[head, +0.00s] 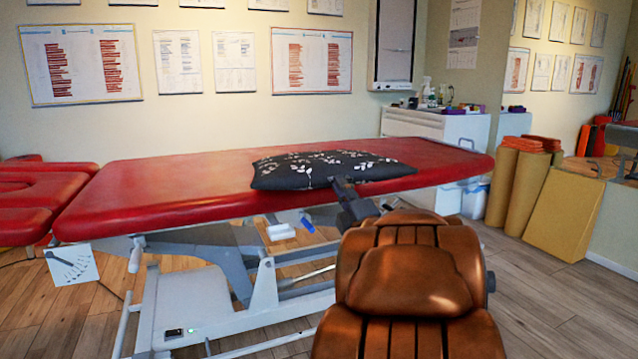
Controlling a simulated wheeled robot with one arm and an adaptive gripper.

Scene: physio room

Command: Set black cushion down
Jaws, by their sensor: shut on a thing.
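The black cushion (290,172) has a white leaf pattern. It lies flat over the right half of the red treatment table (160,185), near the front edge. Whether its underside rests fully on the red top or hovers just above it, I cannot tell. My gripper (341,182) is at the cushion's front edge, shut on it. The fingertips are partly hidden against the dark fabric.
The red top is bare left of the cushion, with a small clear strip to its right. Another red couch (40,195) stands at the far left. A white cabinet (435,126) with bottles stands behind the table's right end. Tan rolls and a wedge (556,212) stand at the right.

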